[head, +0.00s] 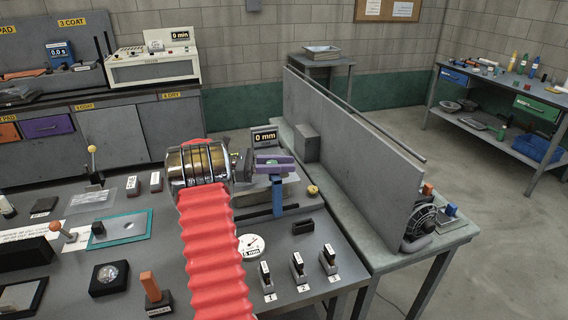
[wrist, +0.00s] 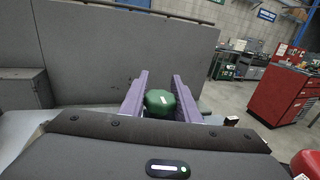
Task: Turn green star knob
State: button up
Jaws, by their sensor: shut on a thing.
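The green star knob (wrist: 160,102) sits between the two purple fingers of my gripper (wrist: 160,76) in the wrist view, with a small pale mark on its face. The fingers are shut on it from both sides. In the head view my gripper (head: 275,164) reaches right from my arm, and a little green of the knob (head: 271,161) shows between the fingers. Most of the knob and its mount are hidden there by the fingers. A display reading 0 mm (head: 265,139) stands just behind.
A tall grey panel (head: 350,150) rises on the right. Several numbered blocks (head: 298,266) and a round dial (head: 251,246) stand in front.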

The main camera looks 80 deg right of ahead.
jog(key=shift+d+r, duration=0.1)
jog(key=shift+r, duration=0.05)
jog(key=o, duration=1.1)
jog(key=shift+c, duration=0.2)
jog(key=v, duration=1.4)
